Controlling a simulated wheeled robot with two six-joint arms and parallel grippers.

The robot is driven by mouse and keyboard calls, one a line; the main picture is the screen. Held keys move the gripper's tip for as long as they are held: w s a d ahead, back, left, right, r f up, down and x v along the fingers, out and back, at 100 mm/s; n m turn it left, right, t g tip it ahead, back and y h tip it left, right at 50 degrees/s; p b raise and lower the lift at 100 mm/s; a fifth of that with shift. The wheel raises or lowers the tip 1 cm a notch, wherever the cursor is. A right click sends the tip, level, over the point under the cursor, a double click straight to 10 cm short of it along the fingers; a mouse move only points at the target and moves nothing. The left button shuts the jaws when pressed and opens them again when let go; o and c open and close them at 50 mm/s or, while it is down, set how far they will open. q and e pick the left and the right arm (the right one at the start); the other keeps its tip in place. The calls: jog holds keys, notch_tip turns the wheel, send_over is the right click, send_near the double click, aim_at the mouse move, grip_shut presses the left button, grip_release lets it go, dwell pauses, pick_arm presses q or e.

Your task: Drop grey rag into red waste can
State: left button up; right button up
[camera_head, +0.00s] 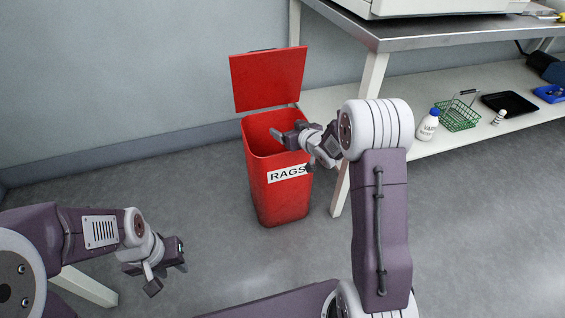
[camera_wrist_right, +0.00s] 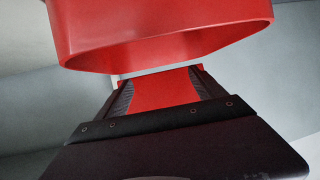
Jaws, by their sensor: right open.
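The red waste can (camera_head: 281,200) stands on the floor against the wall, with a "RAGS" label on its front and its red lid (camera_head: 268,80) raised. My right gripper (camera_head: 291,150) is open over the can's mouth, near its right front rim. In the right wrist view a large red part of the can (camera_wrist_right: 160,35) fills the top, and more red shows between the spread fingers (camera_wrist_right: 165,85). No cloth shows between them. My left gripper (camera_head: 167,277) is low at the left, away from the can, with its fingers apart and empty. I see no grey rag; the can's inside is mostly hidden.
A metal-topped bench (camera_head: 415,32) stands right of the can, its leg (camera_head: 340,187) close beside it. Its lower shelf (camera_head: 440,140) holds a white bottle (camera_head: 428,126), a green wire basket (camera_head: 458,115) and a black tray (camera_head: 509,104). The floor left of the can is clear.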

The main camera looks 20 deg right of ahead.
pick_arm(q)
jog(key=shift+r+p, duration=0.4)
jog(key=shift+r, duration=0.45)
pick_arm(e)
jog(key=v, duration=0.3)
jog(key=shift+s, duration=0.1)
